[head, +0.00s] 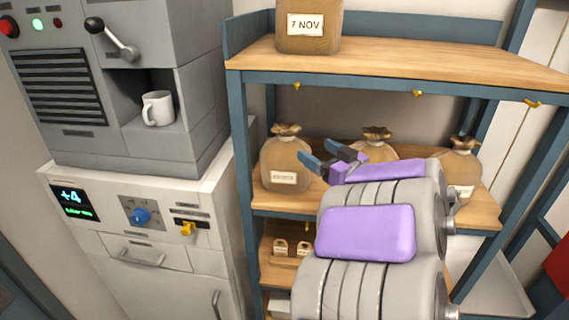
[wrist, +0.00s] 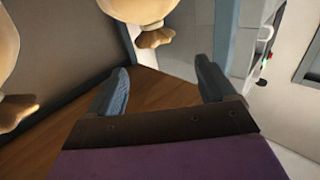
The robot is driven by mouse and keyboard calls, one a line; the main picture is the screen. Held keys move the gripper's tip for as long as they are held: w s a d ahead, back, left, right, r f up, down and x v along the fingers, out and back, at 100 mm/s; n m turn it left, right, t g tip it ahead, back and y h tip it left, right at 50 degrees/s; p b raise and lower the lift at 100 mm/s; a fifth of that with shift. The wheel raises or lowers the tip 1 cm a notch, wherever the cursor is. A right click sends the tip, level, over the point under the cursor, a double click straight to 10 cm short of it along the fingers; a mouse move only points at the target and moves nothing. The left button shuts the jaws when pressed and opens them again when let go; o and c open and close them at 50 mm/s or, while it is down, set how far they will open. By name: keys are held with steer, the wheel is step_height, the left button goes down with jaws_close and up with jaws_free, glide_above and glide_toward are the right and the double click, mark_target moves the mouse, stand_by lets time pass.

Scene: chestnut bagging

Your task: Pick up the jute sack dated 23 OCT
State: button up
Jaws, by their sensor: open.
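A jute sack (head: 286,165) with a tied neck stands at the left end of the middle shelf. Its pale label is too small to read in the head view. A second sack (head: 377,140) stands mid-shelf, partly behind my arm, and a third (head: 463,165) stands at the right. I cannot tell which is dated 23 OCT. My gripper (head: 323,158) is open and empty, just right of the left sack. In the wrist view, my gripper (wrist: 162,66) has a sack (wrist: 132,10) beyond its fingertips, apart from them; another sack (wrist: 8,60) is cut off at the left.
A sack labelled 7 NOV (head: 307,30) stands on the top shelf (head: 400,62), above my arm. Blue posts frame the shelves. A grey machine (head: 180,60) with a white mug (head: 157,108) stands at the left. Small tagged items (head: 291,248) sit on the lower shelf.

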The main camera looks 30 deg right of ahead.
mark_target(292, 134)
steer(key=w, duration=0.9)
steer(key=shift+w+a+f, duration=0.15)
steer(key=shift+w+a, duration=0.05)
steer(key=shift+a, duration=0.2)
steer(key=shift+w+a, duration=0.4)
steer(key=shift+w, duration=0.4)
steer(key=w, duration=0.3)
steer(key=shift+w+a, duration=0.1)
steer(key=shift+w, duration=0.6)
steer(key=shift+s, duration=0.1)
steer(key=shift+c, duration=0.3)
steer(key=c, duration=0.4)
jaws_close()
